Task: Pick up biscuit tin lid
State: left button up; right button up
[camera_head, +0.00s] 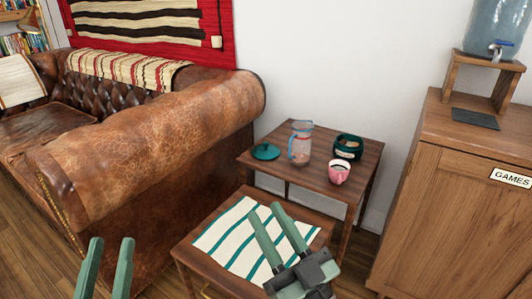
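The biscuit tin lid appears to be the teal round lid (265,152) with a small knob, lying flat near the left edge of the higher side table (317,176). A dark green round tin (347,153), open at the top, stands at that table's back right. My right gripper (264,208) is open and empty, in front of the lid and over the lower table in the picture. My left gripper (111,240) is open and empty at the lower left, in front of the sofa. Nothing hides the lid.
A clear jug (300,143) with a blue handle stands just right of the lid, and a pink cup (340,173) is nearer the front. A striped cloth (226,240) covers much of the lower table (190,256). The leather sofa (150,140) is left; a wooden cabinet (445,220) is right.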

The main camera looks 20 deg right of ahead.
aim_at(265, 151)
jog(key=l, duration=0.4)
jog(key=i+l, duration=0.15)
jog(key=l, duration=0.25)
jog(key=l+u, duration=1.05)
jog(key=u, duration=0.15)
jog(key=i+l+u, duration=0.35)
jog(key=l, duration=0.15)
jog(key=k, duration=0.05)
